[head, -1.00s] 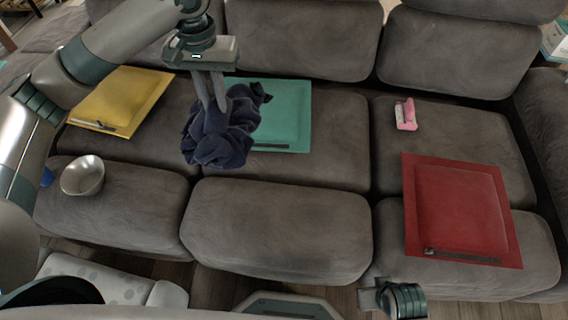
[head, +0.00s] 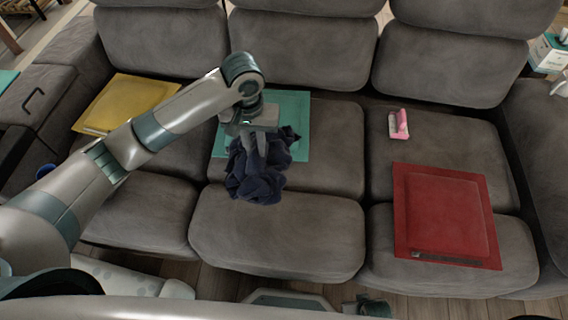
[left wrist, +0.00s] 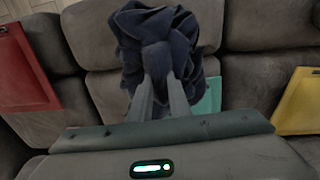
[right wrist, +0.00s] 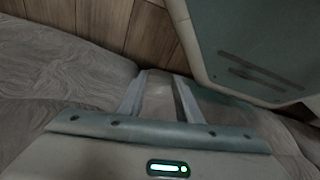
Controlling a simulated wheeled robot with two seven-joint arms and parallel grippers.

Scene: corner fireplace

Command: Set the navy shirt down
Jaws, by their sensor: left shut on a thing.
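The navy shirt (head: 255,185) hangs crumpled from my left gripper (head: 256,152), over the front of the middle sofa seat and in front of the teal cushion (head: 296,110). In the left wrist view the dark cloth (left wrist: 158,40) bunches around the fingertips (left wrist: 159,82), which are shut on it. The head view does not clearly show whether its lower edge touches the seat. My right gripper (right wrist: 160,75) is open and empty in the right wrist view, low near grey upholstery and the wooden floor.
A yellow cushion (head: 122,100) lies on the left seat and a red cushion (head: 445,215) on the right seat. A pink-and-white item (head: 398,124) lies behind the red one. A blue item (head: 45,170) shows beside my left arm. The middle seat's front (head: 280,235) is clear.

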